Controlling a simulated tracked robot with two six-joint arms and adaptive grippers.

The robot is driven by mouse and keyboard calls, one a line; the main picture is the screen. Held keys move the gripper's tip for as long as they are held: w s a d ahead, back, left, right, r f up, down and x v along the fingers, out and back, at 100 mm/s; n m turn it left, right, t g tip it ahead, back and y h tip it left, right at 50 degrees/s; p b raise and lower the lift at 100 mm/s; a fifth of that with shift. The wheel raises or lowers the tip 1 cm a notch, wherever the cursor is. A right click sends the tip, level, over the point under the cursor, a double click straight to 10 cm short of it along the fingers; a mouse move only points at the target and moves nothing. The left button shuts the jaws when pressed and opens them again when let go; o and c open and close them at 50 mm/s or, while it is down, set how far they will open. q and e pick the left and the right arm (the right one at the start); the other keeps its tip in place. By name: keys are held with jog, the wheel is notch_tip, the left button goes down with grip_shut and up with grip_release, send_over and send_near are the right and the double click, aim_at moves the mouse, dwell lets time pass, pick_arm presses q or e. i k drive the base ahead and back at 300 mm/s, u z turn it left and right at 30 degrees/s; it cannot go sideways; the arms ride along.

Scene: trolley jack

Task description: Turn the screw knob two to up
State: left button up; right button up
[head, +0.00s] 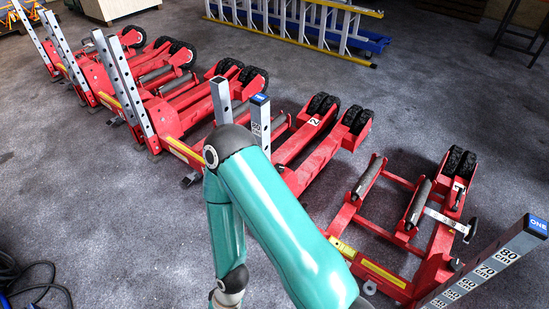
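A red trolley jack with a white "2" label (314,121) stands in the middle, partly behind my teal arm. Its black wheels (320,105) point to the back right. A grey post with a blue cap (260,112) rises beside my arm's elbow. No screw knob on this jack can be made out; my arm covers part of its near end. The jack at the right has a grey scaled post (490,264) marked "ONE" and a dark knob (470,230) on its right side. Neither gripper shows in the head view.
Several more red jacks with upright grey posts (123,84) stand at the left. A ladder (300,22) with yellow rails lies at the back. A black cable (35,285) lies at the lower left. The grey carpet is open at the back right.

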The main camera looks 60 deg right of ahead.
aim_at(280, 168)
jog(key=z, duration=0.55)
jog(key=i, duration=1.1)
jog(key=z, duration=0.9)
jog(key=k, duration=0.5)
jog(key=z, duration=0.1)
jog(key=i, duration=0.6)
jog(key=u, duration=0.1)
